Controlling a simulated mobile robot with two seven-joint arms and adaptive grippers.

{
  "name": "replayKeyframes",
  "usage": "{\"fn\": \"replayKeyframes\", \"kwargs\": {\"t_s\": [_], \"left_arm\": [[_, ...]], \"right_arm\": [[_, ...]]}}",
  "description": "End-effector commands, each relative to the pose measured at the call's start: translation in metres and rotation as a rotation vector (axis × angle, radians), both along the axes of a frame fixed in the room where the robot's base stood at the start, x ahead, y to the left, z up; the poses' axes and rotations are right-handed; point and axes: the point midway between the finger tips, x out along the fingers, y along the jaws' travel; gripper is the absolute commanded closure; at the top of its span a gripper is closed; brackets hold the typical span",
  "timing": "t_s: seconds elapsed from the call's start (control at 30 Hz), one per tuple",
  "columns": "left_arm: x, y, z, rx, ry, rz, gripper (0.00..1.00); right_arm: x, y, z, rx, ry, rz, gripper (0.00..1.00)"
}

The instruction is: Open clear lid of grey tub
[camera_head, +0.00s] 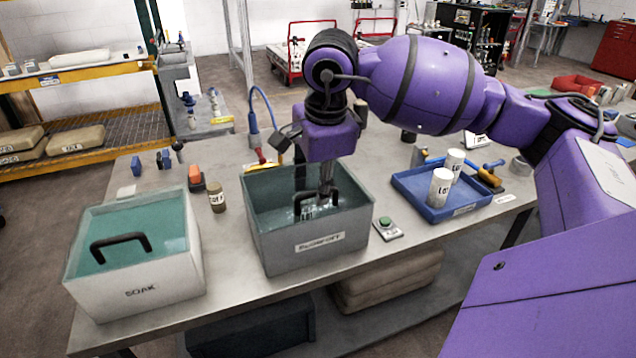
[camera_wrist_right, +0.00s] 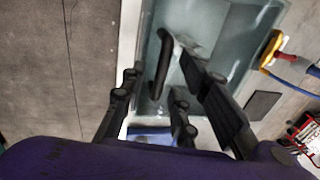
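The grey tub (camera_head: 305,255), labelled BLOWOFF, stands on the middle of the bench. Its clear lid (camera_head: 275,184) appears to lie across the top, with a black handle (camera_head: 335,194) near the front. The lid (camera_wrist_right: 203,30) and handle (camera_wrist_right: 161,62) also show in the right wrist view. My right gripper (camera_head: 325,187) points down over the lid, close to the handle. In the wrist view the fingers (camera_wrist_right: 158,84) are apart, with the handle seen between them. Contact with the handle cannot be told. My left gripper is not in view.
A white SOAK tub (camera_head: 140,290) with a teal lid stands at left. Behind the tub is a blue hose (camera_head: 252,125). A small dark jar (camera_head: 216,197) stands between the tubs.

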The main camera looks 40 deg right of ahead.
Motion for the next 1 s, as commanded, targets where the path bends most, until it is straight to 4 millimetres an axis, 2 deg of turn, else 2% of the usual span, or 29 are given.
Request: {"fn": "replayKeyframes", "kwargs": {"t_s": [0.17, 0.4, 0.8, 1.0], "left_arm": [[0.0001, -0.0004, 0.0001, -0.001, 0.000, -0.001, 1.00], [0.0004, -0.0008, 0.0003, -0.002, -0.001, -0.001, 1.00], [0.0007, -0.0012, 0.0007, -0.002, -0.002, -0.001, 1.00], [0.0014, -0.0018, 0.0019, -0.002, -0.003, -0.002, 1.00]], "right_arm": [[0.0001, 0.0002, -0.0003, 0.001, 0.000, 0.000, 0.72], [-0.0001, 0.0003, -0.0002, 0.001, 0.001, 0.000, 1.00], [-0.0006, -0.0004, 0.0000, 0.001, 0.003, 0.001, 1.00], [-0.0010, -0.0090, 0.0051, 0.000, 0.002, -0.001, 1.00]]}}
